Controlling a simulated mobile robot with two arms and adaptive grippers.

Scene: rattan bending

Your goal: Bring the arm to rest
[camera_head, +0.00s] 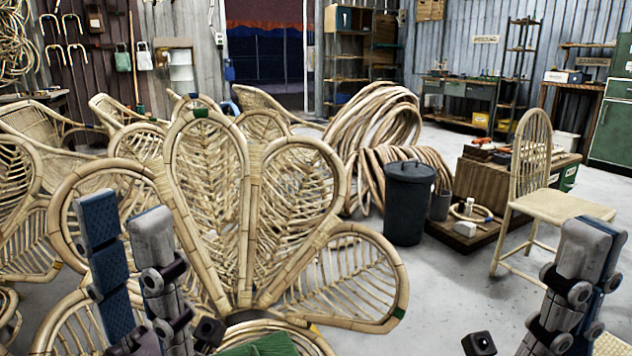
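My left gripper (125,218) stands upright at the lower left, in front of a large rattan peacock-style chair (250,215). Its two fingers are apart, with a gap between them and nothing held. My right gripper (593,235) points up at the lower right edge, in front of the floor and near a pale rattan chair (552,205). Its fingers overlap in this view, so I cannot tell whether they are open or shut. No object shows in it.
A dark lidded bin (408,205) and a low wooden platform (470,238) stand right of centre. Coiled rattan (375,125) lies behind the large chair. More rattan chairs (30,150) crowd the left.

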